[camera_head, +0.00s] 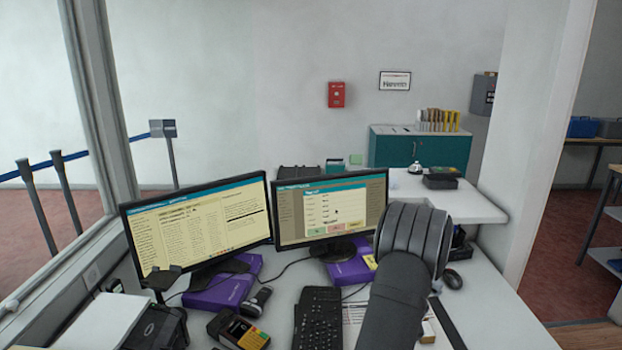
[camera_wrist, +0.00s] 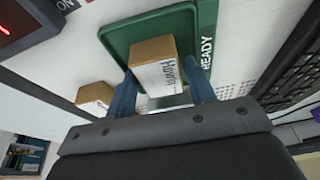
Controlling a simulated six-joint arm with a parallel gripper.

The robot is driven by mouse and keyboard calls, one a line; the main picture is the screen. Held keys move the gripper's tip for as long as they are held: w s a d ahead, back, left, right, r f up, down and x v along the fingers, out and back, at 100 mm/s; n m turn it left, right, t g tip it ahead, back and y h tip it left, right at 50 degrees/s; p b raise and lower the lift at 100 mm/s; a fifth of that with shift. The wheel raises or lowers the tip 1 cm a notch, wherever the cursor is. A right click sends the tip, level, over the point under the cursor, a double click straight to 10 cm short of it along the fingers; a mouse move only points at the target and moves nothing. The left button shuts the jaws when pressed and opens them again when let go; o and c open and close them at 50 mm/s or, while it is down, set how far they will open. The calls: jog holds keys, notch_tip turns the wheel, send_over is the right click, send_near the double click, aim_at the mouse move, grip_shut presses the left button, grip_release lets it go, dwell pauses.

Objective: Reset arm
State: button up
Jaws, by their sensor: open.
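In the wrist view my gripper (camera_wrist: 161,72) is open, with its two blue fingers apart. A small brown carton (camera_wrist: 155,50) with a printed label appears between and beyond the fingertips, on a green mat (camera_wrist: 114,38) marked READY. I cannot tell whether the fingers reach down beside the carton; no grip on it shows. My arm (camera_head: 405,270) rises at the right front of the counter in the head view and hides part of the worktop. My gripper is not visible in the head view.
A second carton (camera_wrist: 95,93) lies left of the mat. A device with a red display (camera_wrist: 22,22) is at upper left. A keyboard (camera_head: 318,320), two monitors (camera_head: 200,228) (camera_head: 331,207), a card terminal (camera_head: 238,330) and a mouse (camera_head: 453,279) crowd the counter near my arm.

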jog(key=v, duration=1.2)
jog(key=x, duration=1.2)
notch_tip(320, 180, up, 4)
jog(key=s+d+r, duration=0.9)
jog(key=s+r, duration=0.2)
jog(key=s, duration=0.1)
jog(key=f, duration=0.7)
jog(key=shift+w+d+f, duration=0.15)
jog(key=shift+d, duration=0.1)
jog(key=shift+f, duration=0.9)
jog(key=shift+r, duration=0.1)
